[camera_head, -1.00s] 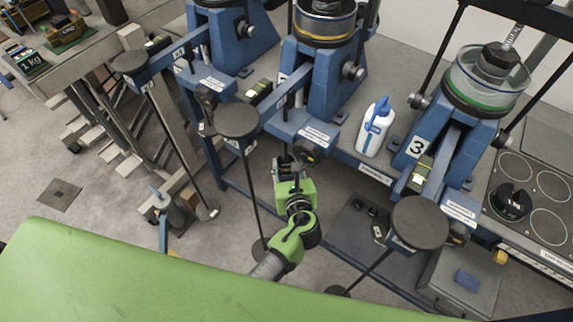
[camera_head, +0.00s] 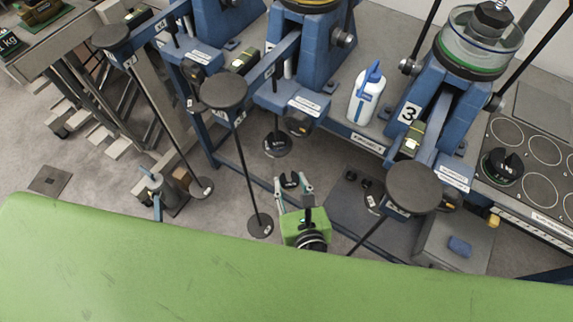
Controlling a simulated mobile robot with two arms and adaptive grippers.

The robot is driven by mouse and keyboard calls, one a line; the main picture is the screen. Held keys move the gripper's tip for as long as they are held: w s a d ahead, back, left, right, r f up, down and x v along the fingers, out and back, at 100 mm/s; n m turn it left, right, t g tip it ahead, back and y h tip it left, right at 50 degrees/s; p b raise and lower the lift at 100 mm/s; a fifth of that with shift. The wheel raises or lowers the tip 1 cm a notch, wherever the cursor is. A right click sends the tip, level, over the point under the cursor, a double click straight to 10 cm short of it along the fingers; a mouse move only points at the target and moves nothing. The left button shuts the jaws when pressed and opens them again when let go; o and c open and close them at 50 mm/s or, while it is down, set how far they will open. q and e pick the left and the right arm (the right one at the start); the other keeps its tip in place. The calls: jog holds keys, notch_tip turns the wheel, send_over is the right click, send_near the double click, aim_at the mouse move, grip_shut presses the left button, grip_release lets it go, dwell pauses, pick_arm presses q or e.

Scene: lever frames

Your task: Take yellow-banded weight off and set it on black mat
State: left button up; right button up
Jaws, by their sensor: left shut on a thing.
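My left gripper (camera_head: 293,188) is in the lower middle of the head view, shut on a small dark piece (camera_head: 289,180) that shows between its fingertips. I see no yellow band on this piece, and the gripper hides part of it. A dark round weight (camera_head: 277,145) hangs low under the middle lever frame, behind and apart from my fingertips. A dark mat with pale circles (camera_head: 545,180) lies on the bench at the right. A black weight (camera_head: 502,166) stands on it. My right gripper is not in view.
Blue lever frames (camera_head: 415,85) stand along the bench, with round pads (camera_head: 222,92) on the levers and rods hanging below. A white bottle (camera_head: 366,95) stands between two frames. A green surface (camera_head: 150,265) fills the foreground. Several circles on the mat are empty.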

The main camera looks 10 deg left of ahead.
pick_arm(q)
jog(key=shift+v, duration=0.75)
jog(key=shift+f, duration=0.1)
jog(key=shift+r+p, duration=0.25)
jog(key=shift+p, duration=0.6)
jog(key=shift+s, duration=0.1)
jog(key=shift+s+d, duration=0.2)
jog(key=shift+s, duration=0.15)
jog(key=shift+s+d+p, duration=0.2)
jog(key=shift+s+d, duration=0.1)
jog(key=shift+s, duration=0.45)
jog(key=shift+s+d+p, duration=0.15)
jog(key=shift+s+d, duration=0.2)
jog(key=shift+s, duration=0.45)
jog(key=shift+s+d+p, duration=0.2)
jog(key=shift+s+d, duration=0.1)
jog(key=shift+s, duration=0.45)
